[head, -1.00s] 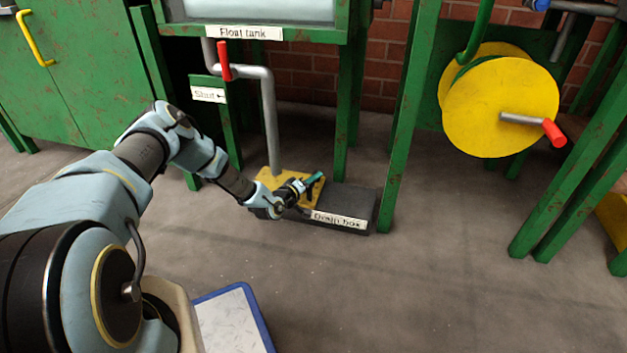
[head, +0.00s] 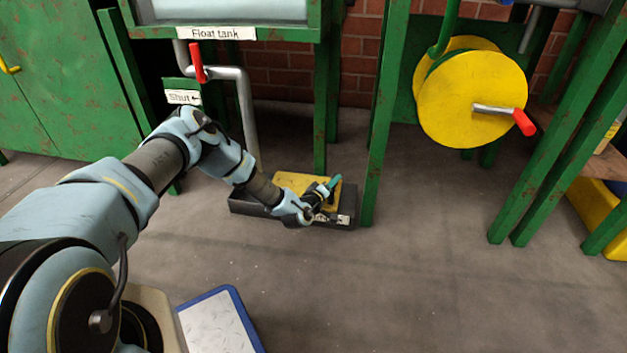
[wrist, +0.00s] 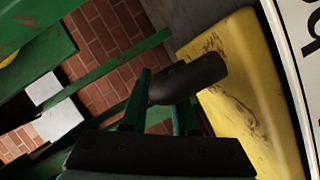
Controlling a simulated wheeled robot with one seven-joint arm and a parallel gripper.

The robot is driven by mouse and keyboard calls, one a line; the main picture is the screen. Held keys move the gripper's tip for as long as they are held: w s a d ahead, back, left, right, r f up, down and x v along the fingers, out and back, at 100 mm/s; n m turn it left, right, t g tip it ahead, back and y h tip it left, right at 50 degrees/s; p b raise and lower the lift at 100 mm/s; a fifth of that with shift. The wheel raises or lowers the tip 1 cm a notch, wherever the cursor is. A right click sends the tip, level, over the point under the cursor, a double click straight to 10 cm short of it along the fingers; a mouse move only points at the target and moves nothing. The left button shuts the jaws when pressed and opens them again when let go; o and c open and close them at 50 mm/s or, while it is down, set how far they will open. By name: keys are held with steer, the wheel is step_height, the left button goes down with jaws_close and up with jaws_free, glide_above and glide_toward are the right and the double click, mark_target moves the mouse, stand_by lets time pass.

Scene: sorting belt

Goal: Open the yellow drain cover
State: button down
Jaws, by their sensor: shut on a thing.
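The yellow drain cover (head: 297,180) lies on the dark drain box (head: 245,203), over its middle and right part. The left part of the box is uncovered beside the lower end of the grey pipe (head: 246,115). My gripper (head: 333,184) is low over the right side of the cover and partly hides it. In the wrist view the green fingers of my gripper (wrist: 163,100) are shut around the dark round handle (wrist: 203,74), next to the scratched yellow cover (wrist: 245,95). The inside of the box is not visible.
A float tank (head: 235,10) stands above, with a red valve lever (head: 197,62) and a "Shut" sign (head: 183,97). A green post (head: 378,130) stands just right of the box. A yellow reel (head: 470,98) is further right.

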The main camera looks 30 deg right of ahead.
steer(key=shift+s+d, duration=1.35)
steer(key=shift+d, duration=0.1)
steer(key=c, duration=0.7)
jaws_free()
steer(key=shift+p+v, duration=2.25)
steer(key=shift+v, duration=3.15)
